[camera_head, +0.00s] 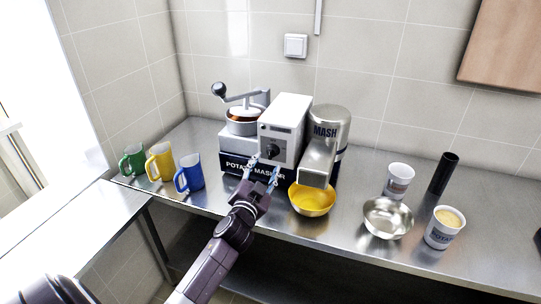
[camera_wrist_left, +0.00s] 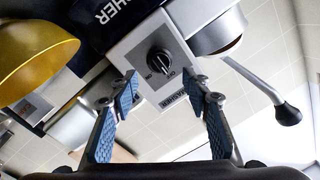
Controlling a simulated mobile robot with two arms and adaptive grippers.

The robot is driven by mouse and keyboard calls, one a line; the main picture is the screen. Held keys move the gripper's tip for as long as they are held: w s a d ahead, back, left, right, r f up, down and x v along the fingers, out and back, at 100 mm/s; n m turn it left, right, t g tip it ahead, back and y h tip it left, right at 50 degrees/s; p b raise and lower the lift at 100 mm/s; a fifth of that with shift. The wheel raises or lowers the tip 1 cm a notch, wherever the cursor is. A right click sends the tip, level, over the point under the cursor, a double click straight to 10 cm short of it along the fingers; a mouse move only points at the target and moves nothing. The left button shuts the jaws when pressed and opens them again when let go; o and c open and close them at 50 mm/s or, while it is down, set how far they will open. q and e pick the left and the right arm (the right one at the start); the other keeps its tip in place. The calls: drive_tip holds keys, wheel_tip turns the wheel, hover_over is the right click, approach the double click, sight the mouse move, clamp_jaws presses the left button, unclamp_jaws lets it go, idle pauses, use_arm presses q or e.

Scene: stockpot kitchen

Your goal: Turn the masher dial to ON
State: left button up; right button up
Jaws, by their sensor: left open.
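The potato masher (camera_head: 232,166) stands against the back wall, with a hopper and crank at its left and a silver MASH spout (camera_head: 325,135) at its right. Its black dial (camera_head: 273,151) is on the front of the white box (camera_head: 290,112). My left gripper (camera_head: 264,171) is open in front of the box. Its blue-padded fingertips (camera_wrist_left: 161,88) are apart, on either side of the dial's line, and hold nothing. My right gripper is not in view.
A yellow bowl (camera_head: 312,201) sits under the spout, close to my left gripper's right. Blue (camera_head: 190,176), yellow and green mugs stand at the left. A metal bowl (camera_head: 387,221), two cups (camera_head: 398,178) and a black cylinder (camera_head: 443,174) stand at the right.

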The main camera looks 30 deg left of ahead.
sight(270, 156)
use_arm(q)
drive_tip(key=shift+p+x, duration=0.35)
drive_tip(key=shift+x, duration=2.65)
drive_tip(key=shift+f, duration=0.1)
drive_tip(key=c, duration=1.2)
